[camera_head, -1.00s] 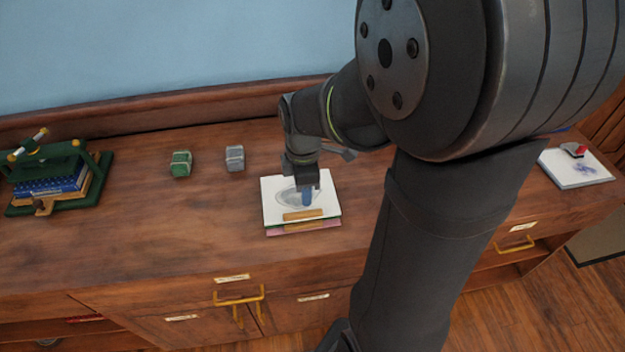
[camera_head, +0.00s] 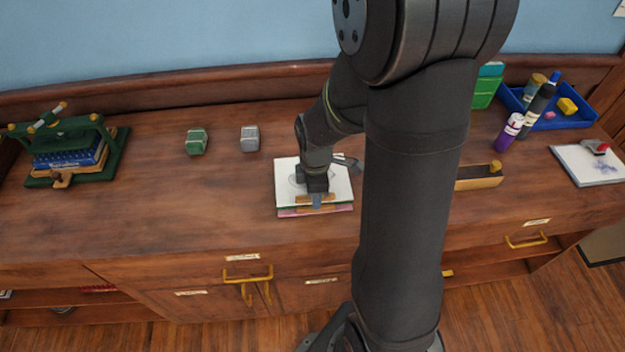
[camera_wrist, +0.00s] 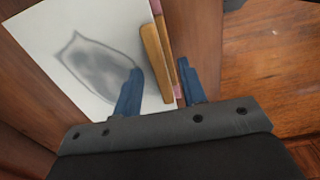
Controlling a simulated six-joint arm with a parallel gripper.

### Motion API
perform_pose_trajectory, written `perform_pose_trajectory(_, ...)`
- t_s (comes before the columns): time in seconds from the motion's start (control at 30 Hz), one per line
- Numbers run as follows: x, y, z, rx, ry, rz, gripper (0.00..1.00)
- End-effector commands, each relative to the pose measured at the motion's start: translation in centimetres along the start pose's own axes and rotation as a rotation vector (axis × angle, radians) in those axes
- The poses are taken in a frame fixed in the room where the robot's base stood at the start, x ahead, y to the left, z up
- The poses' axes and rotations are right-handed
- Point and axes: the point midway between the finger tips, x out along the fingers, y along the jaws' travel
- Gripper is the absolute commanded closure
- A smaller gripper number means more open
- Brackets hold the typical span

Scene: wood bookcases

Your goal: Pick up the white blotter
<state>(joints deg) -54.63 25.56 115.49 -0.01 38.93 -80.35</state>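The white blotter (camera_head: 341,178) looks like a flat white sheet with a grey smudged shape and a wooden strip along its front edge. It lies on top of a small stack with green and pink layers on the wooden counter. It also shows in the wrist view (camera_wrist: 60,35). My gripper (camera_head: 316,201) is low over its front edge. In the wrist view my gripper (camera_wrist: 160,67) is open. One blue finger is over the white sheet and the other is past the pink edge, with the wooden strip (camera_wrist: 154,62) between them. Contact cannot be told.
A green block (camera_head: 196,141) and a grey block (camera_head: 250,138) sit behind left. A green press (camera_head: 115,150) holding books stands far left. At right are a narrow wooden box (camera_head: 475,184), bottles, a blue tray (camera_head: 590,118) and a white pad (camera_head: 585,178) with a red-topped object.

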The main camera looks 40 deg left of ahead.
Motion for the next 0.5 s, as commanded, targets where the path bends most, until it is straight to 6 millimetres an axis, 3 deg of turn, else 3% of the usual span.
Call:
perform_pose_trajectory(0.1,-0.02,0.0,0.01,0.0,0.0,0.0,0.66)
perform_pose_trajectory(0.3,-0.03,-0.01,0.01,0.0,0.0,0.0,1.0)
perform_pose_trajectory(0.5,-0.05,0.0,0.01,0.0,0.0,0.0,1.0)
